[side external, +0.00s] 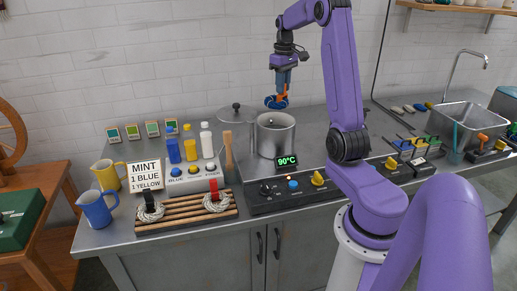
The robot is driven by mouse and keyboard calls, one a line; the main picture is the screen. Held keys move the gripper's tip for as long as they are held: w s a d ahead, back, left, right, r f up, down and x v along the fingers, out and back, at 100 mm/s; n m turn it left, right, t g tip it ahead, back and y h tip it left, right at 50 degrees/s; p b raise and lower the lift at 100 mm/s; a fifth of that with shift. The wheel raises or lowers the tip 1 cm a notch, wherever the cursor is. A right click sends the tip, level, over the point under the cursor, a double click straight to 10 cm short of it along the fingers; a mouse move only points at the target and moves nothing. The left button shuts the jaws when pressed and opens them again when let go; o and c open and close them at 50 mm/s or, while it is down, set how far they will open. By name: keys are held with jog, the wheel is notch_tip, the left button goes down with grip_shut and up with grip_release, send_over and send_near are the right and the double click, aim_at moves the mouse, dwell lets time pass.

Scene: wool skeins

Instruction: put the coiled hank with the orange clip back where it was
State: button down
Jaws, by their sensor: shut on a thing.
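My gripper (281,87) is shut on the orange clip (283,92) of a coiled hank. The hank (274,103) is blue and hangs just above the open steel pot (275,142), clear of its rim as far as I can see. A slatted wooden rack (183,210) lies at the front left of the counter. On it are a white hank with a black clip (151,213) at the left and a white hank with a red clip (216,203) at the right. The slats between these two hanks are bare.
Blue, yellow and white bottles (190,145), a sign (146,175) and two jugs (97,210) are at the left. A control panel (262,202) fronts the pot.

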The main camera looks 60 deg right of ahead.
jog(key=shift+r, duration=0.1)
notch_tip(320, 180, up, 5)
jog(key=shift+f, duration=0.1)
jog(key=w+a+n, duration=0.2)
jog(key=w+a, duration=0.1)
jog(key=a, duration=0.5)
jog(key=w+a+n, duration=0.2)
jog(key=a+n, duration=0.1)
jog(key=a, duration=0.6)
jog(key=s+a+n, duration=0.2)
jog(key=a+n, duration=0.1)
jog(key=a, duration=0.7)
jog(key=s+a+n, duration=0.2)
jog(key=a+n, duration=0.1)
jog(key=a, duration=0.8)
notch_tip(320, 180, down, 14)
jog(key=r, duration=0.1)
jog(key=shift+w+a+f, duration=0.2)
jog(key=shift+w+f, duration=6.65)
jog(key=shift+f, duration=0.05)
